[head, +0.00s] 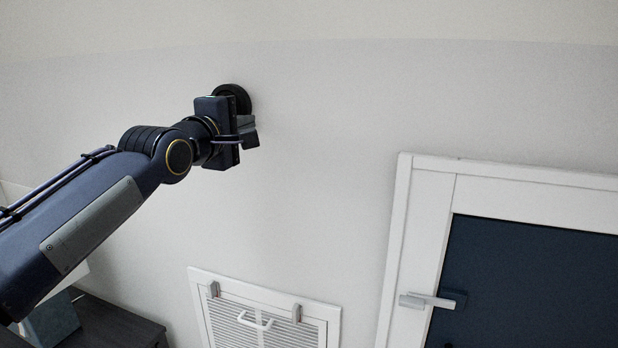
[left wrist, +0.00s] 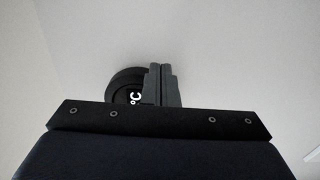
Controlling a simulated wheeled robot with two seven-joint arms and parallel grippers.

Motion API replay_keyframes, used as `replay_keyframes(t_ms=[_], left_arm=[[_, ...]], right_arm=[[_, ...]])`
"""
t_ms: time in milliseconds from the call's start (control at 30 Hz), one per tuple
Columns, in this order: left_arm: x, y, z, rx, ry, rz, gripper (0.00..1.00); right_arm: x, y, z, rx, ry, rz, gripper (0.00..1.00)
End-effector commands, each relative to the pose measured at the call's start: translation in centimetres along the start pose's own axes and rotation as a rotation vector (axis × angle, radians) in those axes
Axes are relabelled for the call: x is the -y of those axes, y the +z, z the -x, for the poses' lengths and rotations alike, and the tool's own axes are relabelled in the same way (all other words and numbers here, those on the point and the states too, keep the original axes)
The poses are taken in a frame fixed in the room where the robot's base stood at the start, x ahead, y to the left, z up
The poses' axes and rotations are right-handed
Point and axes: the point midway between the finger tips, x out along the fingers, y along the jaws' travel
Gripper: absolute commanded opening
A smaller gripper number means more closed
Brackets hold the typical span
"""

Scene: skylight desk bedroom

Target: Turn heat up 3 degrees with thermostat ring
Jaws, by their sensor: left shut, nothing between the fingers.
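The thermostat (head: 233,93) is a round black dial on the pale wall, partly hidden behind my left gripper in the head view. In the left wrist view the thermostat (left wrist: 124,84) shows its dark ring and a white "°C" mark; the rest of its face is covered. My left gripper (head: 250,131) is shut and empty. Its fingers (left wrist: 163,84) overlap the right part of the dial in the left wrist view. I cannot tell whether they touch the ring. No temperature number is readable. My right gripper is not in view.
A white vent grille (head: 262,318) with a handle is low on the wall below. A white-framed door (head: 405,240) with a dark panel and lever handle (head: 428,300) stands at right. A dark cabinet (head: 112,325) is at lower left. The wall around the thermostat is bare.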

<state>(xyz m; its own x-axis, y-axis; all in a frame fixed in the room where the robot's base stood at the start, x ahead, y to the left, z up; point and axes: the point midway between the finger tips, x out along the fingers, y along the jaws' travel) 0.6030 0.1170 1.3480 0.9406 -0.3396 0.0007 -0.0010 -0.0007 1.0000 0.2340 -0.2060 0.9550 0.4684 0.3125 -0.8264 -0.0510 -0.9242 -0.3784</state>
Motion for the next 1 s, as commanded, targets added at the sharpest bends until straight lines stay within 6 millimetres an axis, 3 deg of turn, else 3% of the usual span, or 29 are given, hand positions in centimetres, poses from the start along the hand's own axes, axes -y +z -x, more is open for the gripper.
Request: replay_keyframes(t_ms=[267,700,1000], left_arm=[[0.4,0.6,0.6,0.001,0.003,0.001,0.00],[0.5,0.6,5.5,0.002,0.001,0.001,0.00],[0.3,0.6,6.0,0.002,-0.001,0.001,0.00]], right_arm=[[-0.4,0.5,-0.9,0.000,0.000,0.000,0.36],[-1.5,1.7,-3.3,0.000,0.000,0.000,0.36],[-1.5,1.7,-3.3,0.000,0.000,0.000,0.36]])
